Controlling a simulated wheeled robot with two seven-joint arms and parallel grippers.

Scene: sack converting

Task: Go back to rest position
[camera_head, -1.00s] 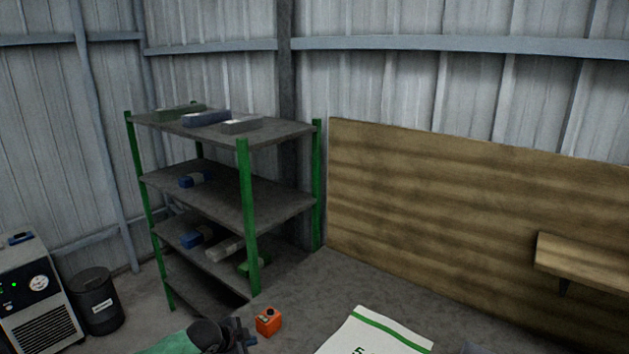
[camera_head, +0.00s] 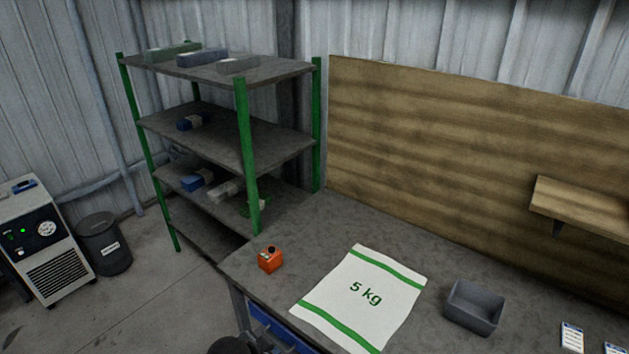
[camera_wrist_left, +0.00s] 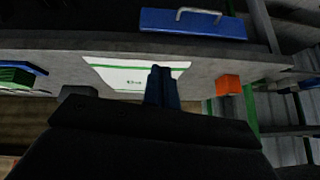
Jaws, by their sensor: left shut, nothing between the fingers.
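My left gripper (camera_wrist_left: 162,88) is shut and empty in the left wrist view, its fingers showing in front of the bench. In the head view only a dark part of my left arm shows at the bottom edge, beside the bench front. A white sack with green bands and "5 kg" print (camera_head: 366,292) lies flat on the grey bench (camera_head: 450,250). The sack also shows in the left wrist view (camera_wrist_left: 115,75), behind the fingers; I see no grip on it. My right gripper is not in view.
An orange box (camera_head: 270,260) stands near the bench's left corner; a grey bin (camera_head: 474,307) sits right of the sack. A blue drawer (camera_wrist_left: 190,23) is under the bench edge. A green-post shelf rack (camera_head: 247,160) and black drum (camera_head: 104,245) stand at left.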

